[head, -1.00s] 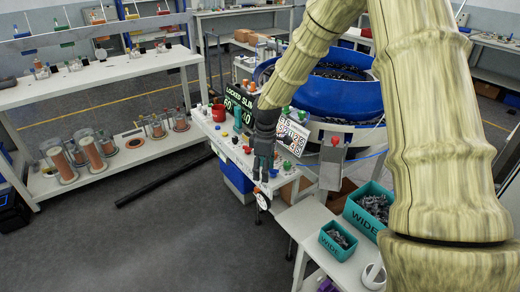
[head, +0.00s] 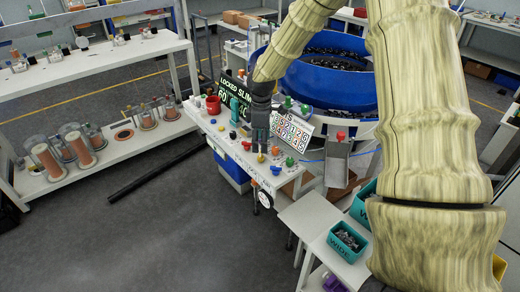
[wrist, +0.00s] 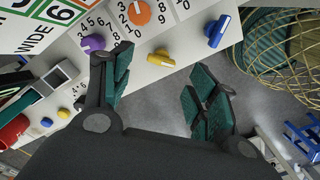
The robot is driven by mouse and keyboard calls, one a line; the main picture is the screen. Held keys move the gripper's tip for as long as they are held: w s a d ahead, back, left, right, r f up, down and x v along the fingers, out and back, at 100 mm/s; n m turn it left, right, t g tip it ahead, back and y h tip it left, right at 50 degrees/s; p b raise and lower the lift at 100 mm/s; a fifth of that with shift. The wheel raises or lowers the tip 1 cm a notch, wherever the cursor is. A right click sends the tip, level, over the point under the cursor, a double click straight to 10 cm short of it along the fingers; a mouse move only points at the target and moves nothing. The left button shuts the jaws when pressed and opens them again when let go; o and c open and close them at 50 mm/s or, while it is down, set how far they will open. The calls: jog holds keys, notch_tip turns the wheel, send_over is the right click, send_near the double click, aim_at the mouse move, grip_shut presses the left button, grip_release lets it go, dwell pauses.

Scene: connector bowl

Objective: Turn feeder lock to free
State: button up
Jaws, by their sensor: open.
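I cannot tell which knob is the feeder lock. In the wrist view a blue lever knob (wrist: 219,31), a yellow lever knob (wrist: 161,58), a purple knob (wrist: 93,43) and an orange dial (wrist: 139,12) sit on the white panel. My gripper (head: 261,150) is over the bench, and its open, empty fingers (wrist: 163,78) show in the wrist view. The yellow knob appears between the fingertips, the purple one beside the left finger. Contact is not visible.
A big blue bowl (head: 325,88) stands behind the bench. A number board (head: 291,132) and a grey chute (head: 337,163) are close on the right. A teal bin (head: 347,243) sits on the front side table. Open floor (head: 160,240) lies at front left.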

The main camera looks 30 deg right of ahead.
aim_at(261, 154)
jog(key=shift+a+f+p, duration=0.1)
jog(key=shift+f+p, duration=0.35)
jog(key=shift+f, duration=1.9)
jog(key=c, duration=1)
